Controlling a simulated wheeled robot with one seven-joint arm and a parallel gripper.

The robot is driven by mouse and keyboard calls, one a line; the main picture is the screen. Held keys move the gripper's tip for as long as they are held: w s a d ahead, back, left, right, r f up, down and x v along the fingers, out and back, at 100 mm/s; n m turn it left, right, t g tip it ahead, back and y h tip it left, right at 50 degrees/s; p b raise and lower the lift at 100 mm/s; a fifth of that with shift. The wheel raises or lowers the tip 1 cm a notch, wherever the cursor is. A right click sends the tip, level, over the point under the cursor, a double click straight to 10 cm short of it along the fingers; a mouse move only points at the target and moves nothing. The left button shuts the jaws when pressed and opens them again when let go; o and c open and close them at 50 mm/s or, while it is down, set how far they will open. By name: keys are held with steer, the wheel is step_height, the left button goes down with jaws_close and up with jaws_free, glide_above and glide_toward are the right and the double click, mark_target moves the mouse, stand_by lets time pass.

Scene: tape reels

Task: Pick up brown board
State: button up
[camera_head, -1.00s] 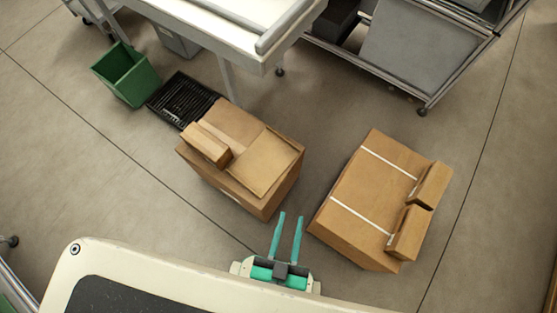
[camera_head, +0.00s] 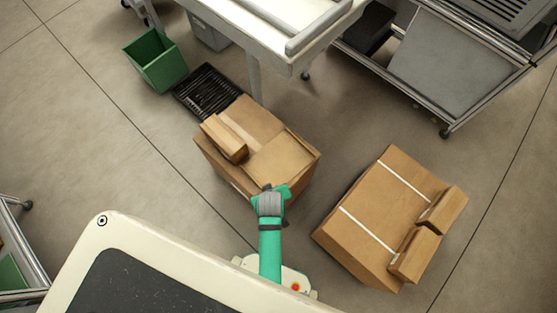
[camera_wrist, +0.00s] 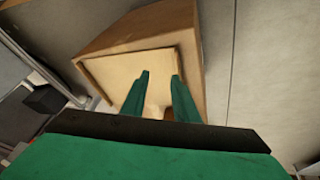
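The brown board (camera_head: 282,160) is a thin flat square lying on top of a cardboard box (camera_head: 222,168), at the corner nearest me. In the wrist view, the board (camera_wrist: 115,80) is a pale tan panel on the box top. My gripper (camera_head: 270,193) is above the near edge of that box in the head view, and its fingers are hard to make out there. In the wrist view, my gripper (camera_wrist: 160,76) has two green fingers apart with a gap between them. They overlap the board in the picture; I cannot tell whether they touch it.
A small carton (camera_head: 224,139) lies on the same box beside the board. Another large box (camera_head: 372,205) with white straps and two small cartons stands right. A black crate (camera_head: 207,90), green bin (camera_head: 155,62) and white table (camera_head: 285,25) are behind. Floor between the boxes is clear.

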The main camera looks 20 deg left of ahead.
mark_target(256, 183)
steer(key=w+a+r+n+g+h, duration=0.2)
steer(key=w+a+n+g, duration=0.15)
steer(key=a, duration=0.55)
steer(key=shift+n+g, duration=0.25)
steer(key=shift+g, duration=0.2)
steer(key=f, duration=1)
steer(key=shift+s+d+f, duration=0.1)
steer(key=shift+s+d, duration=0.05)
steer(key=shift+s, duration=0.1)
jaws_close()
